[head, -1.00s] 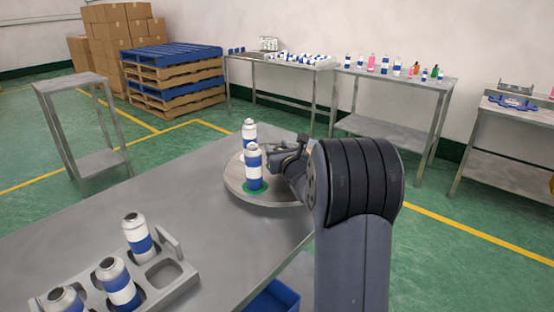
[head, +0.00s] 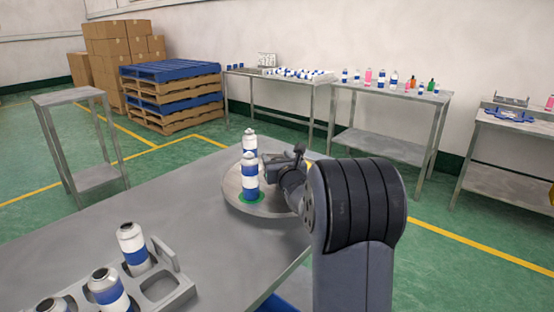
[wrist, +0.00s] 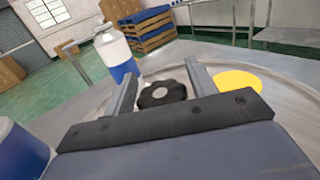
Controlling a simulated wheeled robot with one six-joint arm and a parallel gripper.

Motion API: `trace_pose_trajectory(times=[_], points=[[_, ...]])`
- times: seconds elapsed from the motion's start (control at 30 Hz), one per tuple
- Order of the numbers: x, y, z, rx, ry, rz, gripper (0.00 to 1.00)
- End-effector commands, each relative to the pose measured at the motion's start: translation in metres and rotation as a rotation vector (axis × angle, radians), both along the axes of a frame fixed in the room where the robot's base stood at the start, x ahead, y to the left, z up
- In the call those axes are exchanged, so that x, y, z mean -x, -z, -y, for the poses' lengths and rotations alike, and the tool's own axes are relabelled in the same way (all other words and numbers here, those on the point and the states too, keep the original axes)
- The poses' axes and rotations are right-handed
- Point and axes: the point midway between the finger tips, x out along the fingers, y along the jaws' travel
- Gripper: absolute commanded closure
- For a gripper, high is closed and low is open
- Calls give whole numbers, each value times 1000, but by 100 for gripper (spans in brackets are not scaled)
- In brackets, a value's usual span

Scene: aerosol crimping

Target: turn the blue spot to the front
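In the wrist view a yellow spot (wrist: 238,82) lies right of my gripper (wrist: 162,68). Its two fingers are apart, one on each side of a black lobed knob (wrist: 162,94); a small gap shows at the right. A can (wrist: 115,55) and a partly cut-off blue-and-white one (wrist: 18,150) show at left. No blue spot is visible.
A grey rack (head: 180,292) with several cans stands at the table's near left. The table (head: 130,195) is clear between rack and turntable. Side tables with bottles and parts, pallets (head: 170,72) and cardboard boxes stand farther back.

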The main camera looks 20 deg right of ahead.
Motion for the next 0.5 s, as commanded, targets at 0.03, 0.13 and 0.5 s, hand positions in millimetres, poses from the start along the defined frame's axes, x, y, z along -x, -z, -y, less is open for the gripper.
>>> trace_pose_trajectory(times=[0.03, 0.13, 0.5], points=[[0, 0, 0, 0, 0, 0, 42], [0, 1, 0, 0, 0, -1, 37], [13, 0, -1, 0, 0, 0, 37]])
